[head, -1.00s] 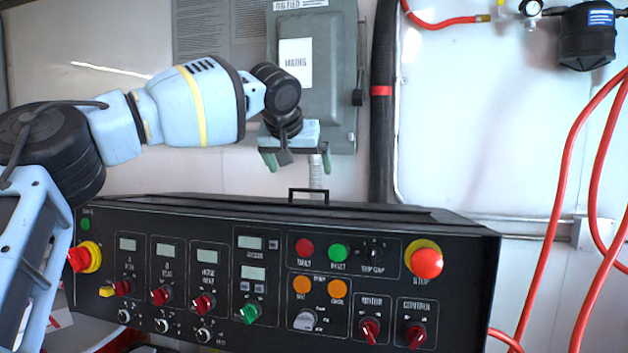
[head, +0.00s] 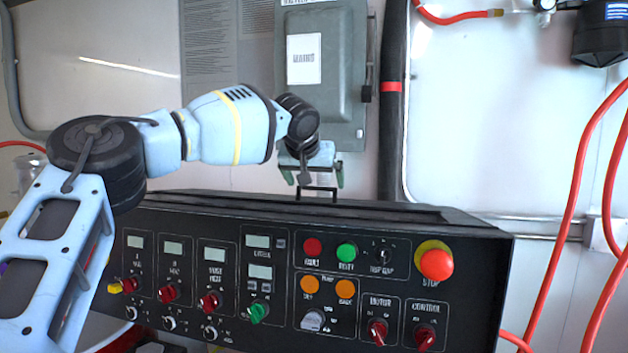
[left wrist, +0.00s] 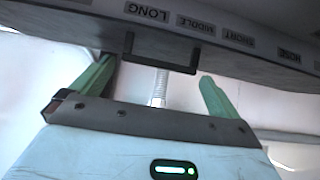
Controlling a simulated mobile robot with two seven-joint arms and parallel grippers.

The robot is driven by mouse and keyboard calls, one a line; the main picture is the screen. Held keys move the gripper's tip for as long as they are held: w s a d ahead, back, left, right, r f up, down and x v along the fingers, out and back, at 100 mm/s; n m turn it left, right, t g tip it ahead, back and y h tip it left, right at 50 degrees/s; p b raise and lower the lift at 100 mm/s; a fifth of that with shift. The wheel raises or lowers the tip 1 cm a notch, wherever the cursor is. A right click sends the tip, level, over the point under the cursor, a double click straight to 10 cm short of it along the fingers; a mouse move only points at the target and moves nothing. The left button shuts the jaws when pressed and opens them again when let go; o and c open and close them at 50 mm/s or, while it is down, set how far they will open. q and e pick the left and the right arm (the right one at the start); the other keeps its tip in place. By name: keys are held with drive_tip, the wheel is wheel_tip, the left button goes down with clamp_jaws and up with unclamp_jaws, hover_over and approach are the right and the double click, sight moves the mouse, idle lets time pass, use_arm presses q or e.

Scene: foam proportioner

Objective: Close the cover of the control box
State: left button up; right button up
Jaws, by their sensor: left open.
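The control box is the wide black console (head: 470,245) with knobs, buttons and small displays on its front. A dark cover (head: 400,213) lies along its top, with a black bracket handle (head: 317,188) standing at its back edge. In the left wrist view the handle (left wrist: 160,65) hangs from a dark labelled surface reading LONG, MIDDLE, SHORT. My left gripper (head: 313,181) is open and empty at the handle. Its green fingers (left wrist: 157,70) appear on either side of the handle; I cannot tell how deep it sits between them. My right gripper is not in view.
A grey MAINS cabinet (head: 325,65) is on the wall behind my left gripper. A black vertical pipe (head: 391,120) stands right of it. Red hoses (head: 575,190) hang at the right. A red stop button (head: 437,264) projects from the console.

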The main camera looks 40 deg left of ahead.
use_arm(q)
drive_tip(key=shift+w+a+f, duration=0.15)
drive_tip(key=shift+w+f, duration=0.1)
drive_tip(key=shift+f, duration=0.05)
drive_tip(key=shift+c, duration=0.3)
drive_tip(key=c, duration=1)
drive_tip(key=shift+c, duration=0.2)
